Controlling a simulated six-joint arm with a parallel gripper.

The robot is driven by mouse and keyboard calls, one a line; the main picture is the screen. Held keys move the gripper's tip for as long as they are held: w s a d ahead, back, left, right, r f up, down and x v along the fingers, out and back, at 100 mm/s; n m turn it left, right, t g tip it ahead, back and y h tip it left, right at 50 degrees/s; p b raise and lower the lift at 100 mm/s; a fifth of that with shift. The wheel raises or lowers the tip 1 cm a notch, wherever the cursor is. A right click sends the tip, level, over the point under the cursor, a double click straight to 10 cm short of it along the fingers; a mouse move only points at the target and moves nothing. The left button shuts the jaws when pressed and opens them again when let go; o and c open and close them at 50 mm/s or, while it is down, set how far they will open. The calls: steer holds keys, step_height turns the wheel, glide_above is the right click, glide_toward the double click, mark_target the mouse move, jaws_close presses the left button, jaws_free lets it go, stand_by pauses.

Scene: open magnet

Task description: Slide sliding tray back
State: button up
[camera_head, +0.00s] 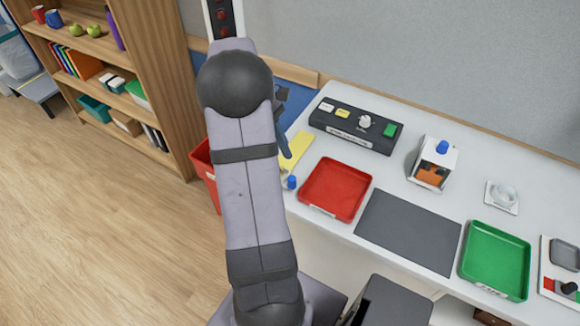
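No label that I can read marks the sliding tray, so I cannot tell for sure which piece it is. A yellow flat piece (297,152) lies at the left end of the white table, partly hidden behind my arm. A blue knob (291,182) stands just in front of it; I cannot tell whether they are joined. A red tray (335,189) lies right of them. My gripper (283,135) is mostly hidden behind my arm, close above the table's left end near the yellow piece. Its fingertips and any contact are not clear.
A black control box (355,127) stands behind the red tray. A dark grey mat (409,232), a green tray (497,260) and a white box with a blue knob (434,163) lie farther right. A red bin (205,170) and wooden shelf (165,60) stand left.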

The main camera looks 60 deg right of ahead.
mark_target(291, 178)
steer(key=shift+d+p+x, duration=0.2)
steer(key=shift+p+x, duration=0.85)
steer(key=shift+x, duration=2.6)
jaws_close()
